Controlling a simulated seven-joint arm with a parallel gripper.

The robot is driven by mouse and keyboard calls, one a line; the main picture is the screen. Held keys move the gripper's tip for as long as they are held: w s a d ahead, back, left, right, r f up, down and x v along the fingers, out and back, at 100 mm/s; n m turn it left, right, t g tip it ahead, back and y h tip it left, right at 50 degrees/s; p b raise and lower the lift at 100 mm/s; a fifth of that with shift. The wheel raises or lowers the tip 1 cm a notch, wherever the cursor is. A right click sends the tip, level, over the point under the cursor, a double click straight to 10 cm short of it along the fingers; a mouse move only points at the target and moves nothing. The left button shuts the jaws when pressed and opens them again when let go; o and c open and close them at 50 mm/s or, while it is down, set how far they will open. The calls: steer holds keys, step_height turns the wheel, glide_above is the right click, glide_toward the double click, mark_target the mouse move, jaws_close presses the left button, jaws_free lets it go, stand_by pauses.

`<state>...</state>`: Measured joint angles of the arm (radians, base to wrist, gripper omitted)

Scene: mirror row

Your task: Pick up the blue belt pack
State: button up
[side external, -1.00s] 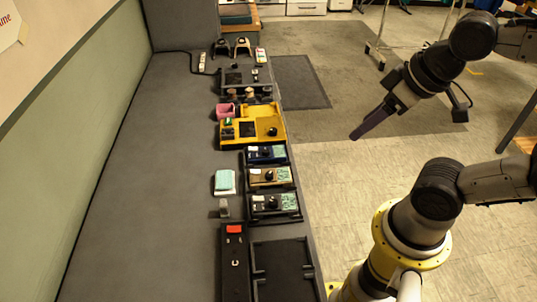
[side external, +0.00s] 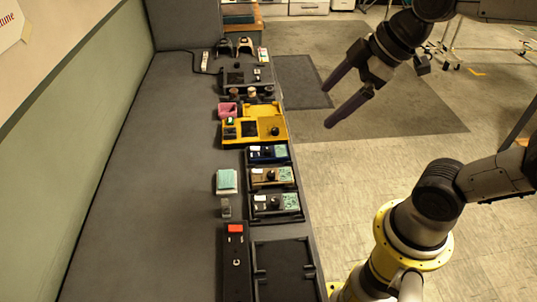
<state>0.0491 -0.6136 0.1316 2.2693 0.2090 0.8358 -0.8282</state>
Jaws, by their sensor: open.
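The blue belt pack (side external: 266,153) lies in the rearmost of a short row of black trays near the right edge of the grey bench. It has a dark knob, a white label and a green patch on top. My gripper (side external: 332,106) is open and empty, with its two long dark purple fingers spread apart. It hangs in the air to the right of the bench and appears well above and apart from the belt pack. Nothing hides the belt pack.
A brown pack (side external: 272,176) and a black pack (side external: 275,202) sit just in front of the blue one. A pink bin (side external: 228,110), a pale cloth stack (side external: 227,181) and an empty black tray (side external: 284,268) are nearby. The bench's left side is clear.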

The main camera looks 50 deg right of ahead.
steer(key=w+d+f+n, duration=0.2)
steer(key=w, duration=0.6)
steer(key=g+y, duration=0.2)
steer(key=g, duration=0.1)
glide_above(270, 148)
steer(key=s+d, duration=0.2)
steer(key=shift+m, duration=0.4)
step_height(270, 148, down, 20)
steer(key=shift+w+d+f, duration=0.1)
steer(key=shift+d, duration=0.05)
steer(key=shift+x, duration=3)
steer(key=shift+w, duration=0.15)
steer(key=c, duration=1.5)
steer(key=shift+r, duration=0.2)
steer(key=shift+c, duration=0.2)
